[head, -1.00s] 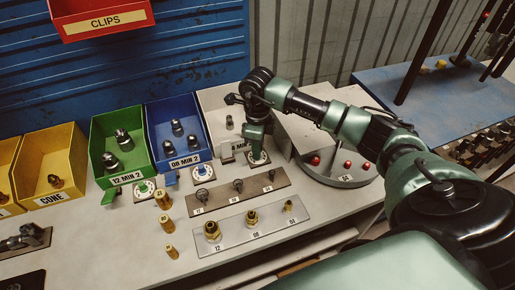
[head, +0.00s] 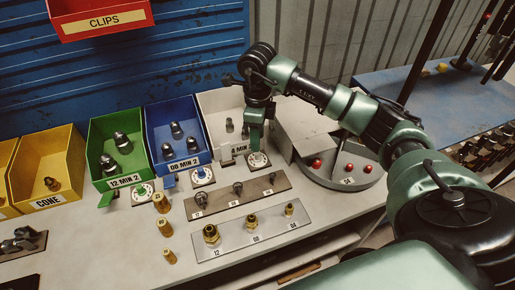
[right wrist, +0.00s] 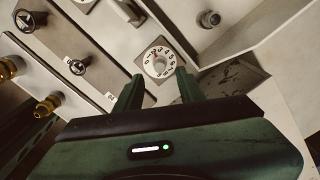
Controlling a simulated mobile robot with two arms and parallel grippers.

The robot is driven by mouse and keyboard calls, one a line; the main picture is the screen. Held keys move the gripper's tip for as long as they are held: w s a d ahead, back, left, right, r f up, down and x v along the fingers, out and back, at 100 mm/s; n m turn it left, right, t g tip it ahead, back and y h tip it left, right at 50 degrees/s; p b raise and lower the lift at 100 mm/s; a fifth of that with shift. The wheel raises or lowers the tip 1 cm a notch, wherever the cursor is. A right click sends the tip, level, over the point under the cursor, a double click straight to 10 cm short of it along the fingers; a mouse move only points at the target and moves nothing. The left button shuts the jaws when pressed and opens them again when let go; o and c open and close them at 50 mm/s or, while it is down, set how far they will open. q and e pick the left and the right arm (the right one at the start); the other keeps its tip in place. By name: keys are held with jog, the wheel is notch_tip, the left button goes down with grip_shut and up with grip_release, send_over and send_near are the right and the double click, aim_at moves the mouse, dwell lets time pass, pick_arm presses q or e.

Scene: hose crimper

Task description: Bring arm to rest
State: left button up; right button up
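My right gripper (head: 255,134) hangs fingers-down above the dial plate (head: 258,160) in front of the white bin (head: 222,105). In the right wrist view, the right gripper (right wrist: 160,92) has its two green fingers apart with nothing between them. The white dial (right wrist: 159,62) lies just beyond the fingertips, apart from them. My right arm reaches in from the right over the bench. My left gripper is not in view.
Green (head: 92,140), blue (head: 150,150) and yellow (head: 12,185) bins line the back. Brass fittings stand on a plate (head: 270,228) in front. A round grey tray (head: 345,185) with red balls sits right. Red clips bin (head: 100,32) hangs above.

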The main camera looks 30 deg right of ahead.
jog(key=shift+r, duration=0.85)
